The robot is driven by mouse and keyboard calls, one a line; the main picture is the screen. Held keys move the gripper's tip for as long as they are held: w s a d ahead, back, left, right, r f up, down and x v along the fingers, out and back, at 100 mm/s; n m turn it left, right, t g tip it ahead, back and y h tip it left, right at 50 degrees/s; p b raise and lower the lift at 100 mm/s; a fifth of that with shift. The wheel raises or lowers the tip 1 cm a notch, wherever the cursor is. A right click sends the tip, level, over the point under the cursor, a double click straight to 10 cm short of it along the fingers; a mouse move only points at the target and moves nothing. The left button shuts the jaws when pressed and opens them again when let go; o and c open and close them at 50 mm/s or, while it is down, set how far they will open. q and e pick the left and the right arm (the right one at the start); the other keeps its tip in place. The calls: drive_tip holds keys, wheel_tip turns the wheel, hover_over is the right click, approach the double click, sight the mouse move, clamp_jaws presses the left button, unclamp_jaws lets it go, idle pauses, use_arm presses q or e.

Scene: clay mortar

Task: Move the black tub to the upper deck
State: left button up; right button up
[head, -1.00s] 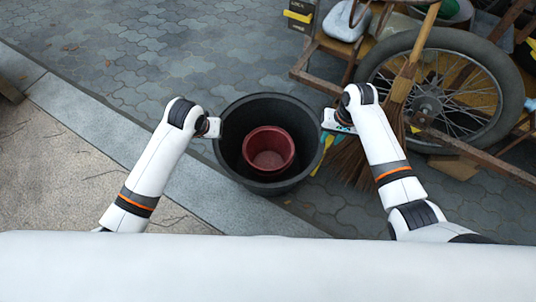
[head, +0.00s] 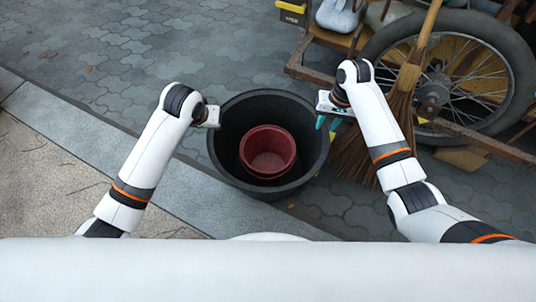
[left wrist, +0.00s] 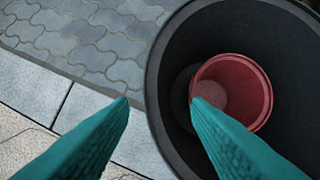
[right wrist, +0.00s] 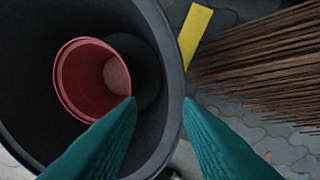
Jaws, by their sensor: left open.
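The black tub (head: 268,106) stands on the paving, with a red bucket (head: 268,150) inside it. My left gripper (head: 212,117) is at the tub's left rim. In the left wrist view its teal fingers (left wrist: 160,100) are apart, and the tub's rim (left wrist: 152,75) passes between them. My right gripper (head: 328,122) is at the right rim with its teal fingers pointing down. In the right wrist view its fingers (right wrist: 160,100) are apart, one on each side of the rim (right wrist: 172,70). Contact with the rim cannot be told. No upper deck can be made out clearly.
A wooden cart with a spoked wheel (head: 513,62) stands at the upper right. A straw broom (head: 405,85) leans against it, bristles close to the tub's right side. A yellow-black box (head: 293,10) is at the top. Paving at the upper left is clear.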

sight(216, 131)
use_arm(q)
drive_tip(key=x, duration=0.8)
drive_tip(key=shift+w+f, duration=0.15)
drive_tip(key=shift+f, duration=0.1)
use_arm(e)
drive_tip(key=f, duration=0.2)
drive_tip(key=a+f, duration=0.1)
drive_tip(key=f, duration=0.5)
drive_tip(key=shift+a+f, duration=0.15)
drive_tip(key=shift+f, duration=0.1)
use_arm(q)
drive_tip(key=shift+c, duration=0.2)
use_arm(e)
drive_tip(key=shift+c, duration=0.2)
use_arm(q)
drive_tip(key=c, duration=0.6)
use_arm(e)
drive_tip(key=c, duration=0.6)
use_arm(q)
drive_tip(key=c, duration=0.3)
use_arm(e)
clamp_jaws()
use_arm(q)
drive_tip(key=shift+d, duration=0.1)
clamp_jaws()
use_arm(e)
drive_tip(key=shift+a, duration=0.1)
